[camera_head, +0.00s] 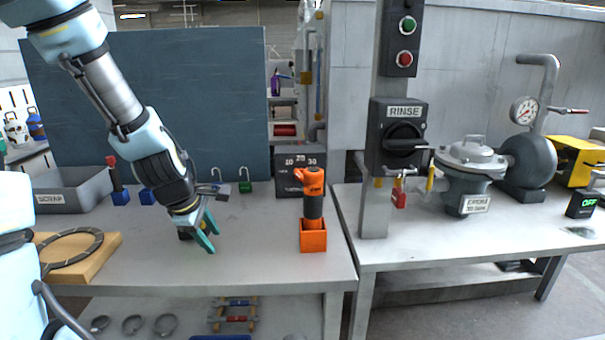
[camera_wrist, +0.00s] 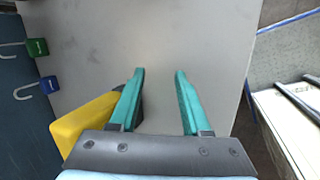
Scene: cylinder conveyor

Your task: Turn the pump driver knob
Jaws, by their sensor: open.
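No knob labelled as the pump driver's can be read. A grey pump-like unit (camera_head: 535,160) with a round gauge (camera_head: 523,111) stands on the right bench. A small black box with a green OFF display (camera_head: 582,204) is at the far right. My gripper (camera_head: 211,238) is over the left bench, far left of these, tilted down with teal fingers apart. In the wrist view my gripper (camera_wrist: 160,72) is open with nothing between the fingertips.
A yellow object (camera_wrist: 85,125) lies beside and partly behind the left finger. Green (camera_wrist: 37,47) and blue (camera_wrist: 49,84) padlocks are at the bench's back. An orange-and-black tool (camera_head: 312,190) stands in an orange holder (camera_head: 313,241).

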